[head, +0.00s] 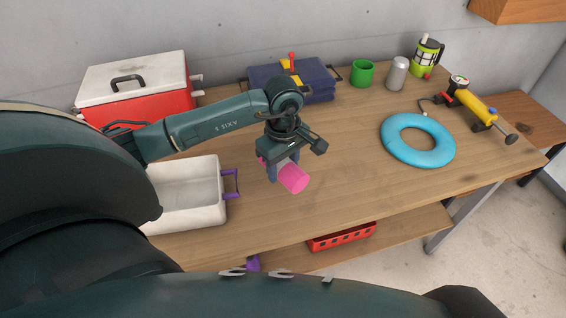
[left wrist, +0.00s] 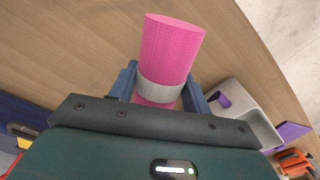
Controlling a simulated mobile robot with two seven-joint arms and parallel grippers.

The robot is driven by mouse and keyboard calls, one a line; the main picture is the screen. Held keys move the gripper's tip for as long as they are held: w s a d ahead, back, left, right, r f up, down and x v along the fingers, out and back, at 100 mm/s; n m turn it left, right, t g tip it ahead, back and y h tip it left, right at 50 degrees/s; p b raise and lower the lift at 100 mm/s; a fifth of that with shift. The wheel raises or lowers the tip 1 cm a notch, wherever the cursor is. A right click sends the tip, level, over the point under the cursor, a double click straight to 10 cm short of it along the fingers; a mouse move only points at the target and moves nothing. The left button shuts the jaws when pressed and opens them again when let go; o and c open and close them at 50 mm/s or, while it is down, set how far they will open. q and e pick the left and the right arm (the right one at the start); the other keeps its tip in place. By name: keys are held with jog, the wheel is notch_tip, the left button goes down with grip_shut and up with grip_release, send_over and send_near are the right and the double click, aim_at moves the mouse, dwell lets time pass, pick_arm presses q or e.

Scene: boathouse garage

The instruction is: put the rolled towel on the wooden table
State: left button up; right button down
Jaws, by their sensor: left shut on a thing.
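The rolled towel (head: 292,178) is a pink roll with a pale band around its middle. My left gripper (head: 283,168) is shut on it, above the wooden table (head: 350,195). In the left wrist view the towel (left wrist: 172,48) sticks out between the fingers of the gripper (left wrist: 158,90), which close on both sides of the band. I cannot tell whether the towel touches the tabletop. My right gripper is not in view.
A white bin with purple handles (head: 190,207) stands left of the gripper. A red cooler (head: 135,85), a blue toolbox (head: 305,80), a green mug (head: 362,73), a can (head: 397,73) and a blue ring (head: 417,140) also stand on the table. The middle front is clear.

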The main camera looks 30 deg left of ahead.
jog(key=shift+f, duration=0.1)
